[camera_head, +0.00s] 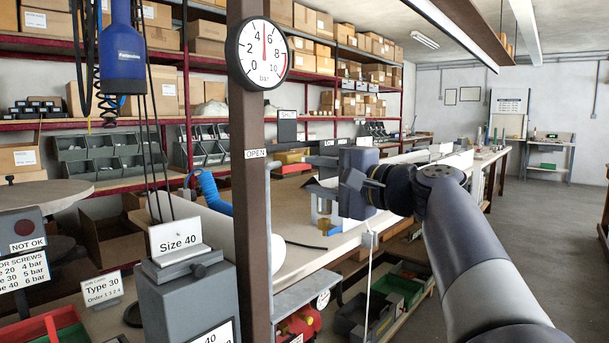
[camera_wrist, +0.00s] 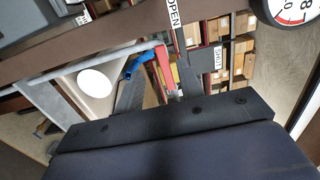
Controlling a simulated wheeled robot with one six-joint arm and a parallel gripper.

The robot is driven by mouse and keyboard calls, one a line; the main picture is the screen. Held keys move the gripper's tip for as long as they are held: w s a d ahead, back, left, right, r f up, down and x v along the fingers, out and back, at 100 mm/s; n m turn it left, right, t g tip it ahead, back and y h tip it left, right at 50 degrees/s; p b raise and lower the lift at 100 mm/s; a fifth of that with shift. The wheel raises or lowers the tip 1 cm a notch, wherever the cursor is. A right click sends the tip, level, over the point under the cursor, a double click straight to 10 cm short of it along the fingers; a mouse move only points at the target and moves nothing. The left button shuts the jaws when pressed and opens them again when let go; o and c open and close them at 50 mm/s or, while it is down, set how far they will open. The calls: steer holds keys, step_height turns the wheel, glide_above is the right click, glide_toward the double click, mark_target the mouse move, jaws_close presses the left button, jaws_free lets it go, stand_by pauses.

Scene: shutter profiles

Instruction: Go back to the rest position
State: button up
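My gripper (camera_head: 322,190) is at the end of my arm, right of the brown post in the head view, above the long workbench. Its fingers point left, toward the post. In the wrist view my gripper (camera_wrist: 157,75) shows two dark fingers standing apart, with nothing held between them. The shelves show through the gap. My dark arm reaches in from the lower right of the head view.
The brown post (camera_head: 251,190) carries a pressure gauge (camera_head: 263,53) and an OPEN label. A grey block with a Size 40 sign (camera_head: 178,239) stands at front left. The workbench (camera_head: 345,240) runs beneath my gripper. Open floor (camera_head: 545,235) lies at right.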

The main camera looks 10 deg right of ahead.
mark_target(286, 166)
steer(key=shift+s, duration=0.1)
stand_by(0.3)
steer(key=x, duration=1)
steer(key=shift+w+a+p, duration=0.2)
steer(key=shift+w+p, duration=0.15)
steer(key=shift+s+d, duration=0.1)
steer(key=v, duration=1)
steer(key=x, duration=0.7)
steer(key=p+x, duration=0.1)
steer(key=x, duration=0.2)
steer(key=shift+r, duration=0.35)
steer(key=shift+r+m+p, duration=0.3)
steer(key=shift+m+p, duration=0.35)
steer(key=shift+m, duration=0.05)
steer(key=shift+m+p, duration=0.4)
